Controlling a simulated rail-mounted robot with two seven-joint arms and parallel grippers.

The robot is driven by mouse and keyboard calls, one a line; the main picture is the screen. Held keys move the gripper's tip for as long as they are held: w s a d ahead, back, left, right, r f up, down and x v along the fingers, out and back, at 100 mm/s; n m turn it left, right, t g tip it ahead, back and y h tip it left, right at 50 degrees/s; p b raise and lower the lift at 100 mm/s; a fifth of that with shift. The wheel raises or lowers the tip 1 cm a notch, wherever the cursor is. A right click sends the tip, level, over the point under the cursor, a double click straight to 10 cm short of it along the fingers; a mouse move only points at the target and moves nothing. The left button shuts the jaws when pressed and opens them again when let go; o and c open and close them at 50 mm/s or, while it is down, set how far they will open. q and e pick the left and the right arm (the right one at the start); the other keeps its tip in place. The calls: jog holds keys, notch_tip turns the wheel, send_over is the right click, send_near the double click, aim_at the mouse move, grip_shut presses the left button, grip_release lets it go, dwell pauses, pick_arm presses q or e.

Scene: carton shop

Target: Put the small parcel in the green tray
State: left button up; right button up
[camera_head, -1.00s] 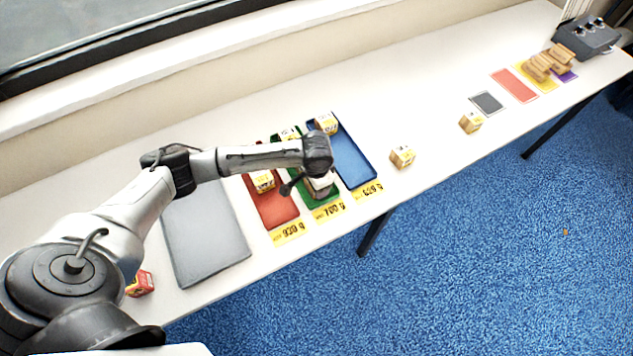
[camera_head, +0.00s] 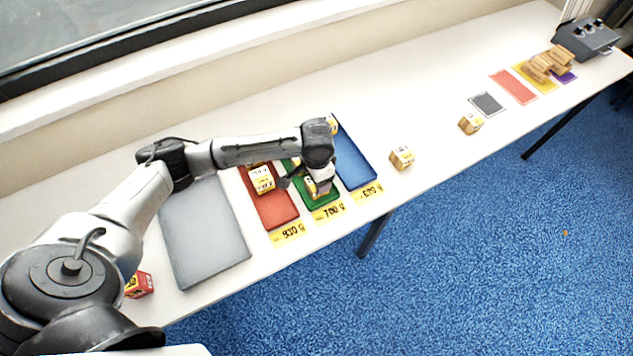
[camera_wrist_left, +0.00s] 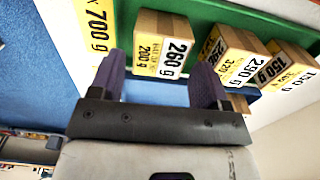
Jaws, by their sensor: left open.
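The green tray (camera_head: 326,207), with a yellow 700 g label, lies between the red and blue trays. My left gripper (camera_head: 316,190) is low over the green tray's near part, partly hiding a parcel (camera_head: 311,185) there. In the wrist view, my left gripper (camera_wrist_left: 157,82) is open, with the 260 g parcel just beyond and between its fingertips. I cannot tell which is the small parcel.
The red tray (camera_head: 275,213) holds a parcel (camera_head: 262,180). The blue tray (camera_head: 354,166) has a parcel at its far end. Other parcels stand on the table to the right (camera_head: 402,158), (camera_head: 470,124). A grey mat (camera_head: 205,235) and a red box (camera_head: 139,285) are left.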

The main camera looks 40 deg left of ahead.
pick_arm(q)
notch_tip(320, 180, up, 7)
jog(key=s+d+f, duration=0.2)
jog(key=s+d, duration=0.2)
jog(key=s+d+f+m+t+h, duration=0.1)
jog(key=s+d+f, duration=0.2)
jog(key=s+d, duration=0.1)
jog(key=s+d+f+t+h, duration=0.1)
jog(key=s+d+f, duration=0.2)
jog(key=d, duration=0.1)
jog(key=shift+s+f, duration=0.25)
jog(key=shift+s, duration=0.15)
jog(key=s+a+n, duration=0.1)
jog(key=s, duration=0.3)
jog(key=s+a+f+t+y, duration=0.1)
jog(key=s, duration=0.3)
jog(key=s+a+n, duration=0.1)
jog(key=s, duration=0.4)
jog(key=shift+a+f+n+t, duration=0.15)
jog(key=shift+a+n+t, duration=0.15)
jog(key=shift+a, duration=0.1)
jog(key=shift+s+a+y, duration=0.3)
jog(key=shift+s+y, duration=0.05)
jog(key=shift+y, duration=0.05)
